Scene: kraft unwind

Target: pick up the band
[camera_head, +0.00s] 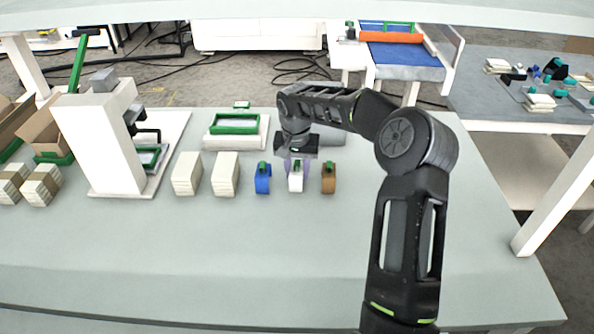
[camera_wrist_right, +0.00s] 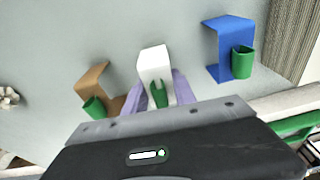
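No loose band shows that I can name with certainty. Three small bent pieces with green clips stand in a row on the table: a blue one (camera_head: 263,178), a white one (camera_head: 295,181) and a brown one (camera_head: 328,178). They also show in the right wrist view as blue (camera_wrist_right: 226,40), white (camera_wrist_right: 153,62) and brown (camera_wrist_right: 93,80). My right gripper (camera_head: 296,166) is down at the white piece, with its lavender fingers (camera_wrist_right: 157,88) apart on either side of it. Whether they press on it I cannot tell. My left gripper is out of view.
Two pale stacks (camera_head: 225,174) stand left of the row. A green-framed tray (camera_head: 235,124) lies behind them. A white press-like stand (camera_head: 100,145) and banded stacks (camera_head: 41,186) are at the left. The table's front (camera_head: 230,250) is clear.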

